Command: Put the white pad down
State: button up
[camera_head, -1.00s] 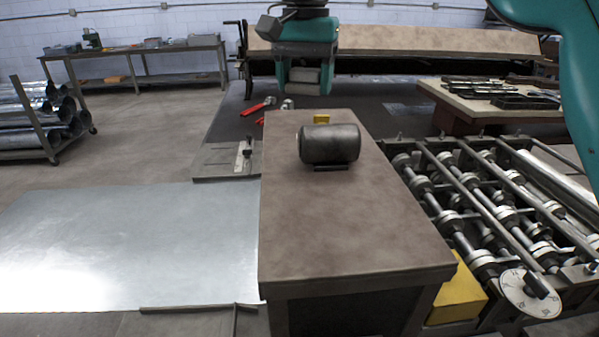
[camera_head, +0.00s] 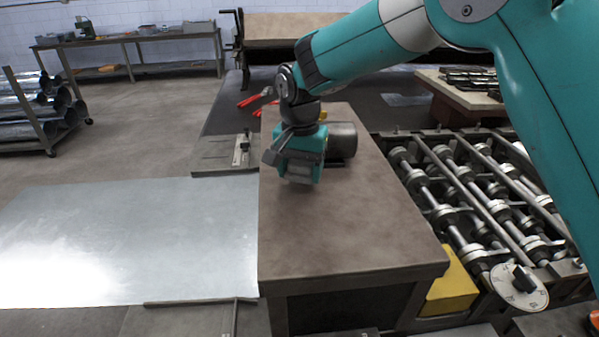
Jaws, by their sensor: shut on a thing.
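My gripper (camera_head: 300,176), teal and dark grey, points down over the brown bench top (camera_head: 340,240), just left of the dark cylinder. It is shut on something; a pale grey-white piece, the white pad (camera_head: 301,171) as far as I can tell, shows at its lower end. The fingers mostly hide it. I cannot tell whether it touches the bench or hangs just above it.
A dark metal cylinder (camera_head: 342,140) lies on the bench beside my gripper, partly hidden. A shiny sheet (camera_head: 130,240) lies left, a roller machine (camera_head: 470,190) stands right. Red-handled tools (camera_head: 250,99) lie behind. The bench's front half is clear.

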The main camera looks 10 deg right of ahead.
jog(key=shift+f, duration=0.95)
jog(key=shift+f, duration=0.15)
jog(key=o, duration=1)
jog(key=shift+o, duration=0.2)
